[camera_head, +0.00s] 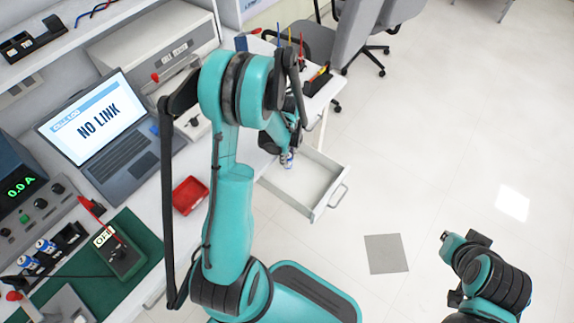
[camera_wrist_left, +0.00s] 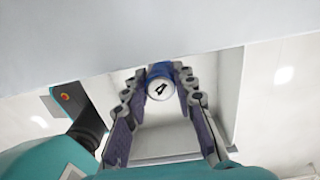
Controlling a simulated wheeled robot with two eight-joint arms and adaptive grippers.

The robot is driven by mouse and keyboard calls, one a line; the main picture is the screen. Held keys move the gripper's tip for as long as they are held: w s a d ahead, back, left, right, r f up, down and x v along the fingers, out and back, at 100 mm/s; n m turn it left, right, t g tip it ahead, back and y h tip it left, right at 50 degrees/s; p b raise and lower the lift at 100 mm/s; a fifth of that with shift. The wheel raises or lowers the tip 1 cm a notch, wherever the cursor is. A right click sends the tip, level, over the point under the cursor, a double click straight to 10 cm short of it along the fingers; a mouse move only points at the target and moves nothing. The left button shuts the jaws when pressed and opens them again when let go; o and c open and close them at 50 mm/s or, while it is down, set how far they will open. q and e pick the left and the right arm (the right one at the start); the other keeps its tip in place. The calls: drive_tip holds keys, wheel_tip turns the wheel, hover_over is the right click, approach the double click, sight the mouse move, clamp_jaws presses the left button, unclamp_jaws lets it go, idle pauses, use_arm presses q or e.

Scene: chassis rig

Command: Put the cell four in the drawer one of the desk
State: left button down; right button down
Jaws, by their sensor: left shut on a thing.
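The cell four is a small blue and white cylinder with a dark 4 on its white end; it shows in the left wrist view (camera_wrist_left: 160,88) between my fingertips. My left gripper (camera_head: 289,150) is shut on the cell (camera_head: 287,160), which is partly hidden by the fingers in the head view. Both are over the pulled-out white drawer (camera_head: 322,204) at the right end of the desk (camera_head: 150,192). I cannot tell whether the cell touches the drawer floor. The drawer looks empty. My right arm shows at the lower right, but its fingers are not visible.
A red bin (camera_head: 189,195) sits near the desk's front edge. A laptop (camera_head: 105,135), a green mat (camera_head: 130,268) with a meter (camera_head: 122,258) and a cell holder (camera_head: 60,247) with other cells are on the left. Grey chairs (camera_head: 352,38) stand behind. The floor right of the drawer is clear.

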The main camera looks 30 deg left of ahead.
use_arm(q)
wheel_tip(320, 180, down, 4)
drive_tip(key=shift+a+f+b, duration=0.15)
drive_tip(key=shift+f+b, duration=0.05)
drive_tip(key=shift+b, duration=0.95)
drive_tip(key=shift+r, duration=0.1)
drive_tip(key=shift+f, duration=0.2)
drive_tip(key=c, duration=1.2)
unclamp_jaws()
drive_tip(key=shift+r, duration=0.1)
